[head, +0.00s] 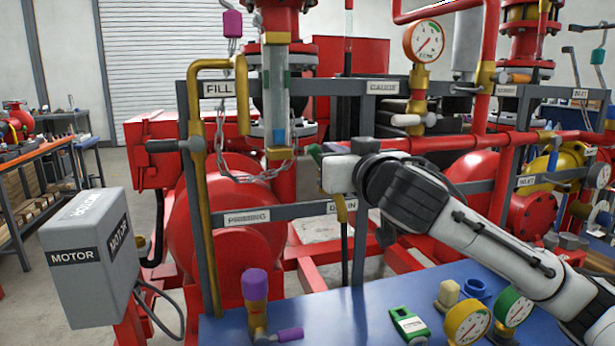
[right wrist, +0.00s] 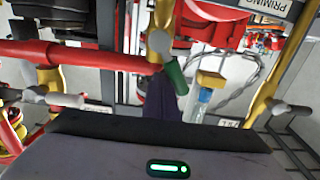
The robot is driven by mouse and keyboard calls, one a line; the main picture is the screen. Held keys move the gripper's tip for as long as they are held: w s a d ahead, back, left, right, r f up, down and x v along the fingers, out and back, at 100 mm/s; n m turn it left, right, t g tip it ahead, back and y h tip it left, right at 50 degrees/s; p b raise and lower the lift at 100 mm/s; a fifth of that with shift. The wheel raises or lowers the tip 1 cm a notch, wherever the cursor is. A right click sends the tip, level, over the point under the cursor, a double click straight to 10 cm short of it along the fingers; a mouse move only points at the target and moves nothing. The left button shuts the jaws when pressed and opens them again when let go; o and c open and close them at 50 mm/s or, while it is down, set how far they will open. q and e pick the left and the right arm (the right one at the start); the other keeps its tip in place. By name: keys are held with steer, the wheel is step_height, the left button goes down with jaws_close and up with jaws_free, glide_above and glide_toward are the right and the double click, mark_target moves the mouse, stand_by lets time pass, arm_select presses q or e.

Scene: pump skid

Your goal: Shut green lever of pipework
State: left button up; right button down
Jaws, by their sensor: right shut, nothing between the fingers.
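The green lever (head: 316,153) sits at the upper left of my right gripper in the head view, close to the DRAIN label. In the right wrist view the green lever (right wrist: 176,77) slants from a pale round hub at the end of a yellow pipe (right wrist: 162,15). My right gripper (head: 332,174) is shut and empty. It is right beside the lever; whether it touches it I cannot tell. A dark finger (right wrist: 160,98) shows next to the lever in the right wrist view. My gripper and arm hide part of the valve. My left gripper is not in view.
A chain (head: 245,178) hangs left of the lever, near a clear sight tube (head: 276,95). A grey frame rail (head: 250,214) and red pipes (head: 470,135) surround the arm. A blue bench (head: 370,300) in front holds gauges and a purple-capped fitting (head: 255,284).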

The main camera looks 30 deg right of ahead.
steer(key=shift+w+a+f, duration=0.15)
steer(key=shift+a+f, duration=0.05)
steer(key=shift+a, duration=0.5)
steer(key=shift+w+a+f, duration=0.2)
steer(key=shift+a+f, duration=0.25)
steer(key=shift+a, duration=0.3)
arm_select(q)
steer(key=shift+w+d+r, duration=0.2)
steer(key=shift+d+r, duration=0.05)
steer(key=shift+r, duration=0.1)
arm_select(e)
steer(key=a+v, duration=0.1)
steer(key=v, duration=0.8)
steer(key=shift+w+a+f, duration=0.15)
steer(key=shift+a+f, duration=0.05)
steer(key=shift+f, duration=0.25)
